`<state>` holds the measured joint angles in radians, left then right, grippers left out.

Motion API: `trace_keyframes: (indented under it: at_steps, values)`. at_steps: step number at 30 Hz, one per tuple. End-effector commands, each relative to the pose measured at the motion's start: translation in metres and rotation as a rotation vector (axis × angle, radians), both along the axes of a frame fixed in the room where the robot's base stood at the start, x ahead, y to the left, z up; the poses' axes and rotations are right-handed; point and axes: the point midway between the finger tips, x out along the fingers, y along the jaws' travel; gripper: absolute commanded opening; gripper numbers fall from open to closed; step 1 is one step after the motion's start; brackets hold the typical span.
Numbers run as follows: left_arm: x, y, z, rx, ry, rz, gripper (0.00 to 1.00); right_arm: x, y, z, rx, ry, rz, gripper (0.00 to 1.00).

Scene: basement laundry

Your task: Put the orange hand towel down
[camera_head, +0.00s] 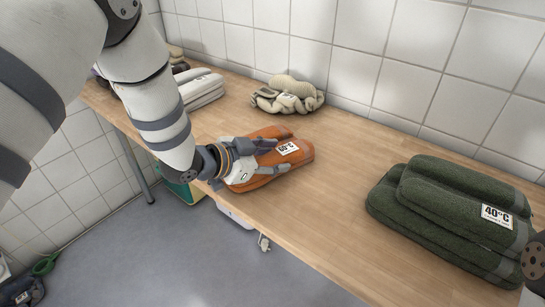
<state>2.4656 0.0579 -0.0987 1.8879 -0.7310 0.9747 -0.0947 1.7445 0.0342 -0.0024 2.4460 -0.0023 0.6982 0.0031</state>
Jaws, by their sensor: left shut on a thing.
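The orange hand towel (298,155) is a folded, rolled bundle with a white label on top. It is at the wooden table's middle, near the front edge, and looks to be on or just above the surface. My left gripper (268,158) reaches in from the left and is shut on the towel, with its fingers across the bundle. The gripper hides part of the towel's left side. Part of my right arm shows at the lower right edge, but its gripper fingers are not visible.
On the wooden table (335,215), dark green towels (440,205) labelled 40°C lie at the right. A beige crumpled cloth (288,95) lies near the tiled wall, and white folded towels (200,88) lie at the back left. The tabletop between the orange and green towels is clear.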

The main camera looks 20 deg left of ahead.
Motion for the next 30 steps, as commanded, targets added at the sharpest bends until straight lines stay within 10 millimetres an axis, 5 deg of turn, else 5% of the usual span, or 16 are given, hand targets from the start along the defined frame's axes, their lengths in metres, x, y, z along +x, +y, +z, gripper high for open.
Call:
trace_keyframes:
  at_steps: [2,3,5,16,30]
  values:
    - [0.000,0.000,-0.002,-0.001,-0.001,0.000,0.00,0.000,0.000,0.000,0.000,0.001,0.000,0.40]
    - [0.000,0.000,-0.002,-0.001,-0.001,0.000,0.49,0.000,0.000,0.000,0.000,0.001,0.000,0.40]
    - [0.000,0.000,-0.001,0.000,-0.001,-0.001,0.63,0.000,0.000,0.000,0.000,0.000,0.000,0.40]
    - [-0.002,0.002,0.004,0.000,-0.002,0.000,0.65,0.001,0.000,0.001,0.000,-0.004,0.000,0.40]
    - [-0.084,0.051,0.055,0.000,-0.006,0.001,0.65,0.024,0.000,0.026,0.000,-0.078,-0.003,0.40]
